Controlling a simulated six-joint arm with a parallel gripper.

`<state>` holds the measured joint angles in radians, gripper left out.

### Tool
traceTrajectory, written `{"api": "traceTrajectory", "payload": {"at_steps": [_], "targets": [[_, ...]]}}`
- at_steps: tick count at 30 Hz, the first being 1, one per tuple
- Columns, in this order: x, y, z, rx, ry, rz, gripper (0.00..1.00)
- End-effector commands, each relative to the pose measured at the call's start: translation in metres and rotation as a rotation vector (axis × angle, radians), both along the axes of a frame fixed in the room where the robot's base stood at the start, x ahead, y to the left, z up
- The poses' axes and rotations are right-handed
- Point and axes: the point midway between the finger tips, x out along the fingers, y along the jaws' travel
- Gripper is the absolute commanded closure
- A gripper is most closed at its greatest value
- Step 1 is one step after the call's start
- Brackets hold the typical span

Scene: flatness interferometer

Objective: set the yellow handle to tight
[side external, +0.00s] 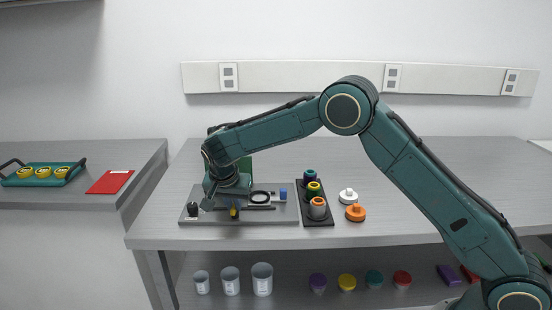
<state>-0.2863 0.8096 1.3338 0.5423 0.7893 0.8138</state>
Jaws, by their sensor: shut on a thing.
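The yellow handle (234,211) is a small upright piece near the front of the grey base plate (272,216) of the instrument. My gripper (228,200) is low over the left half of the plate, right at the handle, and shut on it. The fingers are small and dark here, and the wrist hides part of the plate behind. The handle's exact setting is too small to read.
A black knob (193,209), a black ring (260,197) and a blue block (283,193) are on the plate. A black rack (318,219) with coloured rings stands to its right, then a white piece (348,196) and an orange piece (355,212).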

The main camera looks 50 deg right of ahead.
Motion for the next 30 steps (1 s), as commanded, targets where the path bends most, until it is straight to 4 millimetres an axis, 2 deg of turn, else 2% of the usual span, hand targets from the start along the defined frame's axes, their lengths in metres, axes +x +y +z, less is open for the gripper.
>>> {"api": "traceTrajectory", "payload": {"at_steps": [10, 19, 20, 22, 30], "targets": [[-0.0014, -0.0010, 0.0005, 0.001, 0.000, 0.176, 1.00], [-0.0010, -0.0003, 0.0004, 0.001, 0.000, 0.189, 1.00], [-0.0011, -0.0002, 0.0003, 0.002, 0.001, 0.189, 0.82], [-0.0010, -0.0003, 0.0004, 0.001, 0.000, 0.189, 0.69], [-0.0009, -0.0004, 0.0001, 0.002, 0.000, 0.187, 0.66]]}}
